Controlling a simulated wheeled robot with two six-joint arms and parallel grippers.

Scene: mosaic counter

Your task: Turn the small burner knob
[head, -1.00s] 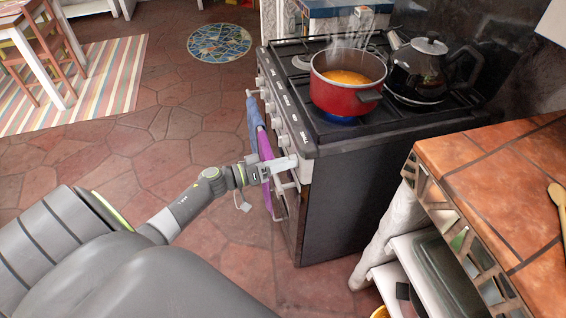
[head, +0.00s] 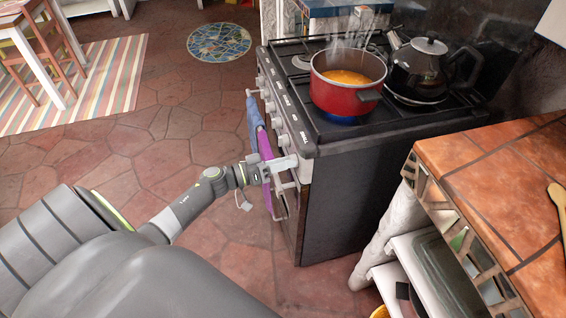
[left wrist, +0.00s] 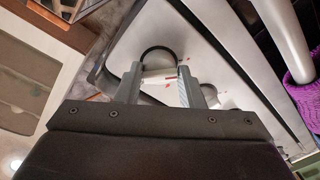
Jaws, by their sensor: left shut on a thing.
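The stove's front panel carries a row of pale burner knobs (head: 278,124) facing left in the head view. My left gripper (head: 291,166) is at the near end of this row, against the front panel. In the left wrist view, its two fingers (left wrist: 158,88) are closed on the sides of a pale knob (left wrist: 158,74) with a dark ring behind it and small red marks near it. In the head view the fingers mostly hide this knob. Its exact angle is hard to read. My right gripper is not in view.
A red pot (head: 345,88) of orange soup steams over a blue flame on the stove (head: 325,205). Blue and purple towels (head: 263,145) hang on the stove front beside my arm. A tiled counter (head: 490,185) stands at right.

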